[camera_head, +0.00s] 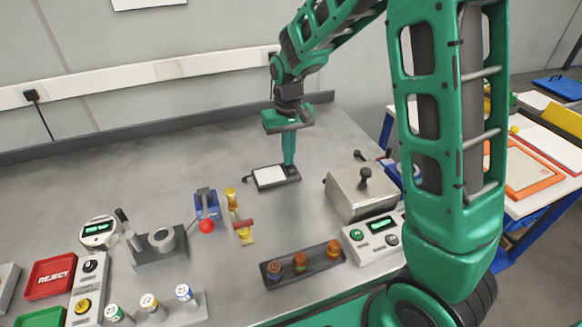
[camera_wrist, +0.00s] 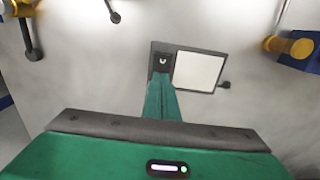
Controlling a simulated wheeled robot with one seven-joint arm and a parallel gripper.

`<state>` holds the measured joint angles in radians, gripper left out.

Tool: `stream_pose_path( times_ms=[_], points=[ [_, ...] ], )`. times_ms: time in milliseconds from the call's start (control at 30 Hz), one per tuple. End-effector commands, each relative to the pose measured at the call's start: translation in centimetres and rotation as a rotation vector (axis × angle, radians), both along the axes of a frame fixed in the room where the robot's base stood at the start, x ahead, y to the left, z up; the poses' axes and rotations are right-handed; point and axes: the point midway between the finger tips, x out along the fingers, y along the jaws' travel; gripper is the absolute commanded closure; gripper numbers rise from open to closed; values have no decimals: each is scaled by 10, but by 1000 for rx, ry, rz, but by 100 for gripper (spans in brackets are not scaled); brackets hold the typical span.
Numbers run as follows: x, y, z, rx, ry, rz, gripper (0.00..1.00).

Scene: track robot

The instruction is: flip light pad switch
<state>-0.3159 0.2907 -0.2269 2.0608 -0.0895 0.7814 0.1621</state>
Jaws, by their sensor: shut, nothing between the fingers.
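The light pad (camera_head: 270,177) lies on the grey bench, a white panel in a dark frame. In the wrist view the light pad (camera_wrist: 199,70) shows its panel pale white, with a small dark switch (camera_wrist: 163,61) on the frame beside it. My gripper (camera_head: 288,163) points down with its green fingers shut and empty, the tips at the switch end of the pad. In the wrist view my gripper (camera_wrist: 161,76) has its tips right by the switch and hides its near part. I cannot tell whether the tips touch the switch.
A metal box with a black knob (camera_head: 362,190) stands close to the right of the pad. A blue device with a red ball lever (camera_head: 207,208) and a yellow valve piece (camera_head: 240,218) stand in front. The bench behind the pad is clear.

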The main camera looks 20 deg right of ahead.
Motion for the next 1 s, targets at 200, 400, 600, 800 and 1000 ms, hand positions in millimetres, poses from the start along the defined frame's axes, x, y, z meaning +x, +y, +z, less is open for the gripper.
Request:
stream_pose_path(
  times_ms=[200, 400, 600, 800, 1000],
  points=[
    [0, 0, -2, 0, 1, 0, 100],
    [0, 0, 6, 0, 1, 0, 100],
    [0, 0, 21, 0, 0, 0, 100],
    [0, 0, 34, 0, 0, 0, 100],
    [0, 0, 48, 0, 0, 1, 100]
  ],
)
